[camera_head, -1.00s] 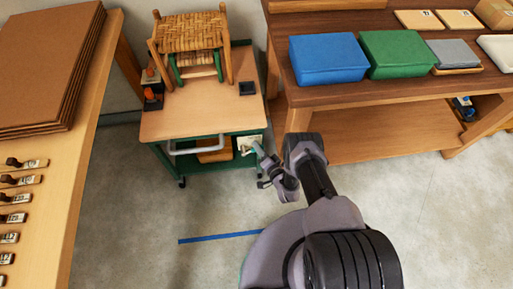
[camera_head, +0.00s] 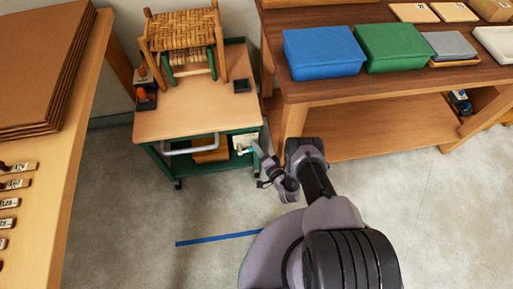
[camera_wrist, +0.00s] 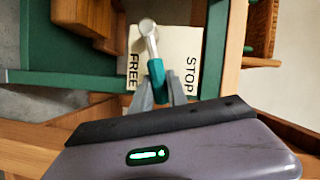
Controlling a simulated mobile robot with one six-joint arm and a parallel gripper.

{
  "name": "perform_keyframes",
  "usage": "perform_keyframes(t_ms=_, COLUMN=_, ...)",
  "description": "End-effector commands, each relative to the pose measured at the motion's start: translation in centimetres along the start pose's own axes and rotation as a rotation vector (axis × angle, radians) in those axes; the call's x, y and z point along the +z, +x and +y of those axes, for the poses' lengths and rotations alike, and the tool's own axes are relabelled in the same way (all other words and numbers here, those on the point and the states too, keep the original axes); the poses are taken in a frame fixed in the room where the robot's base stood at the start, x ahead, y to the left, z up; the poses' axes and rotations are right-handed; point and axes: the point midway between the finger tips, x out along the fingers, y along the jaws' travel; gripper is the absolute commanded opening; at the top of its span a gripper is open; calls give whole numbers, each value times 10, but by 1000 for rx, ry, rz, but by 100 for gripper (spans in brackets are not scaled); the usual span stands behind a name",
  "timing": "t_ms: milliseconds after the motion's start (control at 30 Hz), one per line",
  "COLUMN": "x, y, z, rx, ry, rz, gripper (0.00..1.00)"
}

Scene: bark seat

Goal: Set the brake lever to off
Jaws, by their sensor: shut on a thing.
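The brake lever has a grey metal pivot and a teal grip (camera_wrist: 156,78). It is mounted on a cream plate (camera_wrist: 180,42) marked FREE on the left and STOP on the right in the wrist view. The lever runs down from its pivot between the two words, leaning slightly right. My gripper (camera_wrist: 160,93) is shut on the teal grip, one finger on each side. In the head view the plate (camera_head: 243,142) is on the right front of the green cart (camera_head: 217,163), and my gripper (camera_head: 258,151) reaches it from the front right; the lever is small there.
A woven stool (camera_head: 183,35) stands on the cart top. A workbench (camera_head: 345,98) with blue and green boxes is close on the right. A wooden table (camera_head: 50,165) is at the left. Blue tape (camera_head: 215,239) marks the open floor in front.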

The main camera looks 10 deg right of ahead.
Motion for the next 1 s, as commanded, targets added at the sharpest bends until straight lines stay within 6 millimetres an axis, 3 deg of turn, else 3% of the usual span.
perform_keyframes(t_ms=33, x=1, y=0, z=0, rx=-1, ry=-1, rz=-2, gripper=23)
perform_keyframes(t_ms=133, x=0, y=0, z=0, rx=-1, ry=-1, rz=-2, gripper=41)
perform_keyframes(t_ms=433, x=0, y=0, z=0, rx=0, ry=-1, rz=-1, gripper=41)
perform_keyframes(t_ms=533, x=-1, y=-9, z=0, rx=2, ry=0, rz=1, gripper=41)
perform_keyframes(t_ms=667, x=-1, y=-37, z=0, rx=3, ry=1, rz=2, gripper=41)
perform_keyframes(t_ms=1000, x=-2, y=-140, z=2, rx=4, ry=3, rz=7, gripper=41)
